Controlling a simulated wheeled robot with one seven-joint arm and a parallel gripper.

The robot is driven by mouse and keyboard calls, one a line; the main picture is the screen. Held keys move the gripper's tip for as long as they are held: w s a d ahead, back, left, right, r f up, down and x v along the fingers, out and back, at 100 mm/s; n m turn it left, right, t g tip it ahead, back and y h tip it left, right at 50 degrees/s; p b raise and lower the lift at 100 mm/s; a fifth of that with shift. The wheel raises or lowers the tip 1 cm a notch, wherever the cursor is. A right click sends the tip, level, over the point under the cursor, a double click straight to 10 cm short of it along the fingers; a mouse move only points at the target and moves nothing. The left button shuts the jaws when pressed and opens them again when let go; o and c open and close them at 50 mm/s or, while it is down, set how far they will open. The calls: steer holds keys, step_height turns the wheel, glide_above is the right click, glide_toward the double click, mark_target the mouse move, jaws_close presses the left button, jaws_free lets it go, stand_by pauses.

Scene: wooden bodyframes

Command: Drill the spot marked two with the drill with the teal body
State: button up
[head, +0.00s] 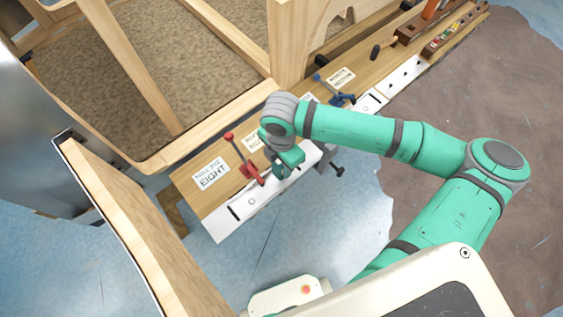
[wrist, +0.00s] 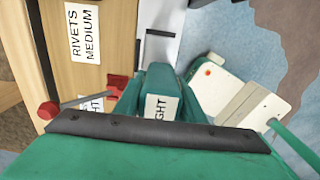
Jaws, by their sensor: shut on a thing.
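My gripper (head: 280,152) is over the front part of the wooden bench, just right of a red clamp. In the wrist view my gripper (wrist: 160,112) is shut on a teal block-like body, which I take to be the teal drill (wrist: 160,82). A white label ending in "GHT" shows on or at this body. In the head view the teal drill (head: 291,160) is low at the bench's white front strip, partly hidden by my wrist. Its bit is not visible. No spot marked two can be read in either view.
Wooden frames (head: 122,55) rise behind and at left (head: 135,220). Open floor lies in front.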

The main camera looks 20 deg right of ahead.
steer(key=shift+f, duration=0.5)
stand_by(0.7)
steer(key=shift+r, duration=1.8)
steer(key=shift+r, duration=2.45)
